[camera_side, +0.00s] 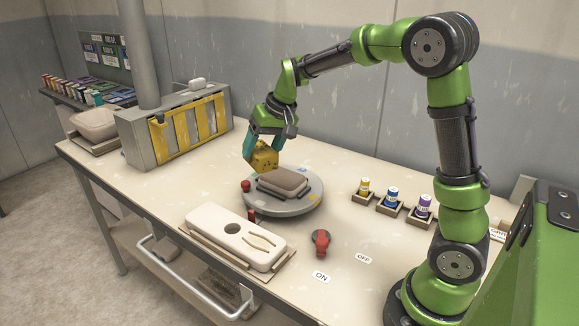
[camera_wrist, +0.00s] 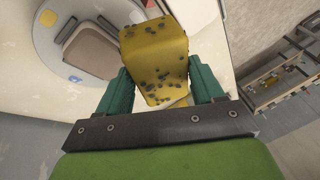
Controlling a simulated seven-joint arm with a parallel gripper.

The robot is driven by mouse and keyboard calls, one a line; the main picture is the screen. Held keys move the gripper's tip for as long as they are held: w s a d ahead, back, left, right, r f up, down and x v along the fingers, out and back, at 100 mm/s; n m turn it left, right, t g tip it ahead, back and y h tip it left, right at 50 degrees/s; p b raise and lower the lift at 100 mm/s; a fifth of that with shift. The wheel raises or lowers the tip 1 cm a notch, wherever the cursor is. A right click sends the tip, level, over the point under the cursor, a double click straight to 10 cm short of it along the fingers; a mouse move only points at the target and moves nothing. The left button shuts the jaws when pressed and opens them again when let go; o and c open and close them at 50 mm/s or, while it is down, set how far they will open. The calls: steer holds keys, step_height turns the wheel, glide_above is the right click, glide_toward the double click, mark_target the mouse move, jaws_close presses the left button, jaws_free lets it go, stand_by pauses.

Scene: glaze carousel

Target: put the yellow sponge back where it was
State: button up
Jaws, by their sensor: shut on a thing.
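The yellow sponge (camera_side: 265,157), with dark spots, is between the teal fingers of my gripper (camera_side: 263,148) in the side view. It is held near the back left rim of the round grey carousel (camera_side: 285,207). The wrist view shows the sponge (camera_wrist: 154,58) between the two fingers of my gripper (camera_wrist: 160,85), filling the gap. A brown rounded block (camera_side: 283,181) lies on the carousel, and it also shows in the wrist view (camera_wrist: 95,52). I cannot tell whether the sponge touches anything below it.
A grey box with yellow slats (camera_side: 180,128) stands at the back left. A white tray with a round hole (camera_side: 236,234) lies in front. Three small bottles in holders (camera_side: 391,199) stand right.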

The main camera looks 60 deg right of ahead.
mark_target(256, 154)
steer(key=a+n, duration=0.1)
steer(key=a+r+n, duration=0.1)
steer(key=a+n+y, duration=0.1)
steer(key=shift+s+a+r, duration=0.15)
steer(key=shift+s+r, duration=0.25)
steer(key=w+d+f+m+h, duration=0.1)
steer(key=w+d+f+m, duration=0.1)
steer(key=w, duration=0.7)
steer(key=w+d+f+m+h, duration=0.1)
steer(key=w+d+f+m, duration=0.2)
steer(key=w, duration=0.6)
step_height(256, 154, down, 2)
steer(key=shift+d+f+m+h, duration=0.2)
steer(key=shift+m+h, duration=0.2)
steer(key=shift+m, duration=0.2)
steer(key=w+d+f+m, duration=0.1)
steer(key=f, duration=0.1)
steer(key=w+d+f+m+h, duration=0.1)
steer(key=d+f+m, duration=0.1)
steer(key=w+d+f+m, duration=0.1)
steer(key=d+f+m, duration=0.1)
steer(key=shift+w+d+f+g+h, duration=0.15)
steer(key=shift+w+f+g+h, duration=0.15)
steer(key=shift+w+g, duration=0.1)
steer(key=shift+d+f, duration=0.2)
steer(key=shift+f, duration=2.5)
